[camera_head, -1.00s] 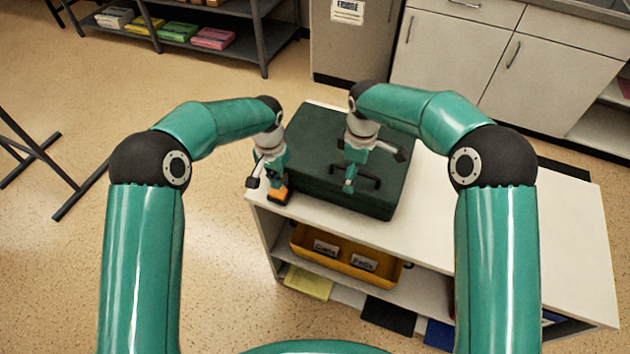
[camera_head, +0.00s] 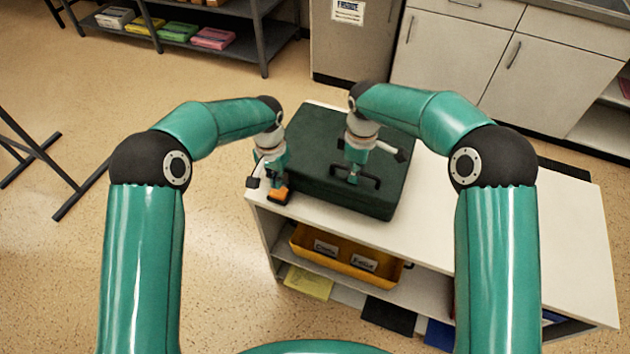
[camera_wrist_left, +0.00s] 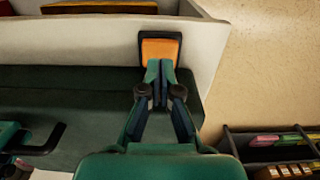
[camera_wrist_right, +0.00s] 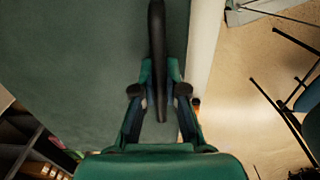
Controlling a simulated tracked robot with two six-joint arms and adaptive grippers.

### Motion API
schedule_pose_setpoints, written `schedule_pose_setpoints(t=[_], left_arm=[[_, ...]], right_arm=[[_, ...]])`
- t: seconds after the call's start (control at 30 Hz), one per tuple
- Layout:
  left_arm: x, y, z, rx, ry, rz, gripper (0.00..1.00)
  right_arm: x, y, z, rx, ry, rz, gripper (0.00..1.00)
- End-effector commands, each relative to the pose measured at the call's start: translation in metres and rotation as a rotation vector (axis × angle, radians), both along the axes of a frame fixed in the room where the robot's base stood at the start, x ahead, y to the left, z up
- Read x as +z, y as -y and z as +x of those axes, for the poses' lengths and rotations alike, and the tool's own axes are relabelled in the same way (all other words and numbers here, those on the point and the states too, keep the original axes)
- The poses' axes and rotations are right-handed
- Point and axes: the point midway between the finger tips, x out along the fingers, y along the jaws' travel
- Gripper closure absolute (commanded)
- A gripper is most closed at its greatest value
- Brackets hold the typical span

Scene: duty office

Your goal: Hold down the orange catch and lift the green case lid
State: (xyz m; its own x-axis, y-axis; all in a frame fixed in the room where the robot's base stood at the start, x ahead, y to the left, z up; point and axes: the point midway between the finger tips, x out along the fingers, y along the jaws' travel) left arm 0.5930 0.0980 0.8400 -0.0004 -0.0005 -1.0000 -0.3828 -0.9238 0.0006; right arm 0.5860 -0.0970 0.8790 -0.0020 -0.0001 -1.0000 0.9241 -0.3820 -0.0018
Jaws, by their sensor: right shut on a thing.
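The dark green case (camera_head: 310,155) lies flat on a white shelf unit, its lid down. The orange catch (camera_head: 279,196) is on the case's front left; it also shows in the left wrist view (camera_wrist_left: 160,50). My left gripper (camera_head: 277,184) has its fingers together, with the tips at the catch's edge; whether they press it down I cannot tell. The black lid handle (camera_head: 372,183) is on the lid's right part. My right gripper (camera_head: 353,178) is shut on this handle, seen between its fingers in the right wrist view (camera_wrist_right: 158,75).
A yellow tray (camera_head: 345,264) with labelled items sits on the shelf below. A dark rack (camera_head: 215,55) stands at the back left, with open floor between.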

Motion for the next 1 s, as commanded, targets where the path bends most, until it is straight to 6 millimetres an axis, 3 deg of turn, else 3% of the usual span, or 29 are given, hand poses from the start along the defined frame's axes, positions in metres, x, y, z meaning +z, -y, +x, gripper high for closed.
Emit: schedule_pose_setpoints(t=[1.0], left_arm=[[-0.016,0.0,0.0,0.0,-0.001,0.0,1.0]], right_arm=[[0.001,0.001,0.001,-0.001,0.004,0.0,1.0]])
